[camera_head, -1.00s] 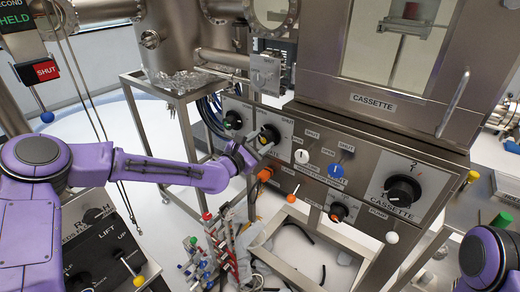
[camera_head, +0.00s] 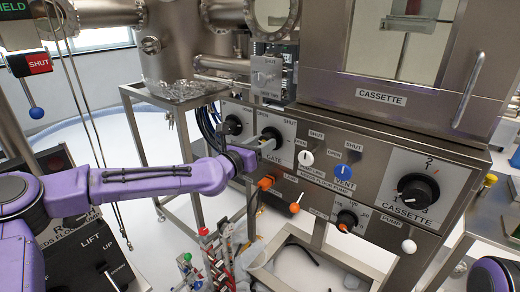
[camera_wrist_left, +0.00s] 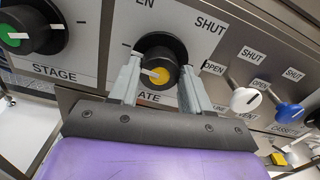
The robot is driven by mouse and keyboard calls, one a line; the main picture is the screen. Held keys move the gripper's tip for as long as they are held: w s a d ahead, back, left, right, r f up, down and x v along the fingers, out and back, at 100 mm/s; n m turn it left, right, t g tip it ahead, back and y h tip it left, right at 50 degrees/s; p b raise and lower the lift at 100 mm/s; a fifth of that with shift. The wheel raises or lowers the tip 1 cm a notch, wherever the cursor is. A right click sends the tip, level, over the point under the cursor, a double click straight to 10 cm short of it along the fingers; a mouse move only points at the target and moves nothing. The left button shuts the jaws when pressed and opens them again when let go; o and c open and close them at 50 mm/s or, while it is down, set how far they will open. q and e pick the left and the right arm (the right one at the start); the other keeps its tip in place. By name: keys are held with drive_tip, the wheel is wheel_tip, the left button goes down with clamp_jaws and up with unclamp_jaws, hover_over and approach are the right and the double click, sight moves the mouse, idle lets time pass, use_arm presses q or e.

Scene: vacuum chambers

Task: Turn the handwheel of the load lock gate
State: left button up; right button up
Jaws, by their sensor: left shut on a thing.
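The gate handwheel (camera_head: 271,135) is a black knob on a white plate labelled GATE, with SHUT at its upper right, on the steel panel. In the left wrist view the handwheel (camera_wrist_left: 162,55) shows a yellow centre and a white pointer mark aimed to the left. My left gripper (camera_head: 262,145) reaches it from the left. Its two grey fingers (camera_wrist_left: 162,82) stand on either side of the knob and are shut on it. The fingers hide part of the knob in the head view. My right gripper is out of view; only a purple part of my right arm shows at lower right.
The STAGE knob (camera_wrist_left: 30,28) is close on the left. White (camera_head: 306,158) and blue (camera_head: 343,173) VENT-row knobs sit to the right. Orange knobs (camera_head: 266,183) are below. The large CASSETTE knob (camera_head: 416,190) is farther right. A steel frame stands under the panel.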

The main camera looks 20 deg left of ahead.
use_arm(q)
drive_tip(key=shift+f, duration=0.1)
idle(0.3)
drive_tip(key=o, duration=1.1)
drive_tip(key=shift+c, duration=0.2)
drive_tip(key=v, duration=1)
drive_tip(key=shift+s+b, duration=0.3)
drive_tip(key=shift+a, duration=0.15)
